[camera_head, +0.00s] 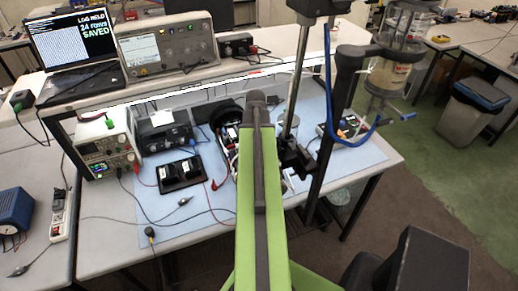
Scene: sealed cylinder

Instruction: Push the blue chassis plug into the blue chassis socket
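My green arm (262,200) reaches forward over the bench, its dark rounded upper end in the middle of the picture. My gripper cannot be made out; the arm appears to cover that area. I cannot pick out the blue chassis plug or the blue chassis socket for certain at this size. A dark rounded device with white and red parts (228,135) sits just left of the arm, partly hidden by it. A small control box (335,132) lies right of the stand, near a blue hose (329,85).
The blue-topped bench (215,220) holds instruments (105,150), a black tray-like unit (180,174) and loose leads. A metal column (298,75) and a clear cylinder (395,60) stand at the right. A laptop (75,50) is on the back shelf.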

